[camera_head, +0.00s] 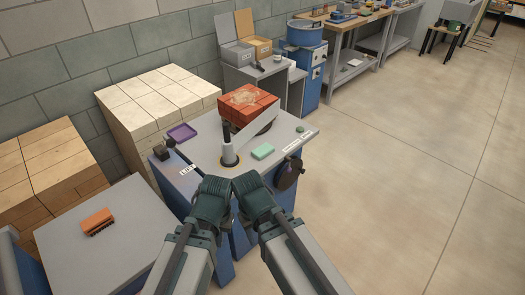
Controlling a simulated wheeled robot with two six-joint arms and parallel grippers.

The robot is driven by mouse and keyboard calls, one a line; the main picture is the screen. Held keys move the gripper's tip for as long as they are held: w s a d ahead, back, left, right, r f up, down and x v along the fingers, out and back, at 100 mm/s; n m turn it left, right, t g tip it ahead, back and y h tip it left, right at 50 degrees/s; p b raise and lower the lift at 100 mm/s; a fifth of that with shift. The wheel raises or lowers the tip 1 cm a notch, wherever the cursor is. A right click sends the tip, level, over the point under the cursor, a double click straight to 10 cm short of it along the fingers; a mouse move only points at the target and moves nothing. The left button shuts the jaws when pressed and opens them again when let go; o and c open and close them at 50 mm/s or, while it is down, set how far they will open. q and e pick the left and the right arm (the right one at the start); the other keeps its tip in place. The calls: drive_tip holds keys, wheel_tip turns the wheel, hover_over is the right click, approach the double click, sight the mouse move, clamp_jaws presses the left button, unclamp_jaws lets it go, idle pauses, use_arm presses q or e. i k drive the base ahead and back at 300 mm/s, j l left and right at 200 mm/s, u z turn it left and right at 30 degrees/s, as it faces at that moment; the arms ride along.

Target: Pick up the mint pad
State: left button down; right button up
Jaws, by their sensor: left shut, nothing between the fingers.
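The mint pad (262,151) is a small pale green block. My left gripper (214,186) is shut and empty at the near edge of the workstation, to the left of the pad and nearer to me. My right gripper (246,181) is close beside it, also nearer to me than the pad. Its fingers are too small and dark to tell whether they are open. Neither gripper touches the pad.
Red hollow bricks (245,104) stand behind the pad, with a slanted grey plate (257,131) before them. A purple tray (182,132) lies at the back left. A dark handwheel (290,173) juts from the right front side.

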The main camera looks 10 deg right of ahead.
sight(261, 152)
drive_tip(key=i+l+u, duration=0.3)
drive_tip(key=i+l, duration=0.15)
drive_tip(key=i+l+u, duration=0.25)
drive_tip(key=i+l, duration=0.2)
drive_tip(key=l, duration=0.1)
